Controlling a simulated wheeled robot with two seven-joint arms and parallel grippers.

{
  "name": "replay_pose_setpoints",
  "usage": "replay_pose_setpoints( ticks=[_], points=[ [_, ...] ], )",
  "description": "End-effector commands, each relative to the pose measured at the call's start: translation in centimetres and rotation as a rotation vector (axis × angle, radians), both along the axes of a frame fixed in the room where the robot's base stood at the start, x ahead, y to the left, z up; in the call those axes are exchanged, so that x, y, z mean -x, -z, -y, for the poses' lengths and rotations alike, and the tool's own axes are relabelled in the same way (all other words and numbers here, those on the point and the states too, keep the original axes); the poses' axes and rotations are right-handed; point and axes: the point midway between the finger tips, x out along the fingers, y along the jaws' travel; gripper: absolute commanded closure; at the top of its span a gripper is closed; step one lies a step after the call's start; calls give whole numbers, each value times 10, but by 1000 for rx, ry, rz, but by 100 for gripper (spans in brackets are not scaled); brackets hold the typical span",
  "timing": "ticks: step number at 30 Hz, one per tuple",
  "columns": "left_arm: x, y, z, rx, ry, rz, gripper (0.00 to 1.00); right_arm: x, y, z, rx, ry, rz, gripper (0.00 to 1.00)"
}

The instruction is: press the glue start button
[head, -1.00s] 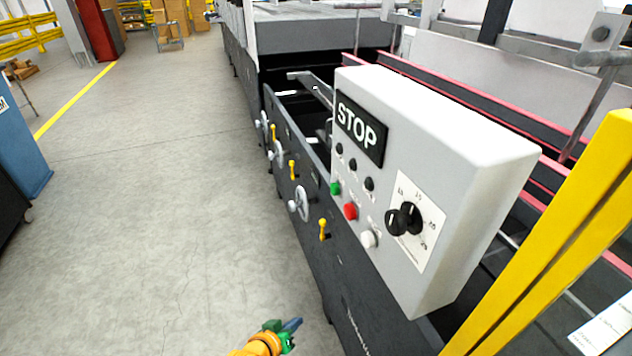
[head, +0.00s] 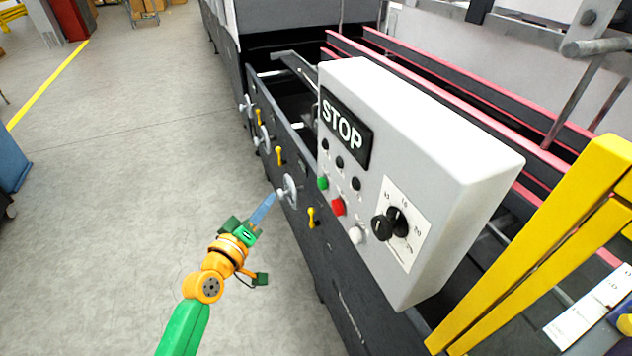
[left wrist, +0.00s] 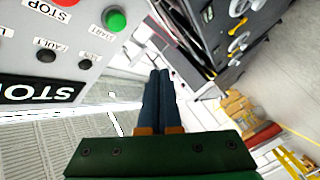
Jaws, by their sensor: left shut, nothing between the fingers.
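The green start button (head: 323,183) sits on the front face of the white control box (head: 440,130), left of a red button (head: 338,206) and a white button (head: 357,235). In the left wrist view the green button (left wrist: 115,20), labelled START, is at the upper left, beside the red button (left wrist: 65,2). My left gripper (head: 271,199) is shut and empty, in front of the machine and to the left of the buttons, apart from them. Its closed fingers (left wrist: 160,95) point ahead in the left wrist view, right of and below the green button. My right gripper is not in view.
A black dial (head: 390,224) and a STOP sign (head: 344,131) are on the same box. Handwheels (head: 289,190) and yellow levers (head: 312,217) stick out of the machine's side. A yellow bar (head: 545,250) rises at the right.

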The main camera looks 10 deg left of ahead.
Motion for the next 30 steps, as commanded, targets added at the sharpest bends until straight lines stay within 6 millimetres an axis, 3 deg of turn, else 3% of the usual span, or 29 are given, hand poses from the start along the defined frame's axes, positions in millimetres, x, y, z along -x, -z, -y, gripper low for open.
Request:
replay_pose_setpoints(
  ticks=[8, 21, 30],
  points=[
    [-5, 0, 7, 3, -2, -1, 100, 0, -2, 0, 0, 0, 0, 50],
    [-40, 1, 59, 3, -1, -3, 100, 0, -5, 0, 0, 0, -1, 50],
    [-49, 1, 73, -1, 0, -3, 100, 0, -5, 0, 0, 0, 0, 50]
  ],
)
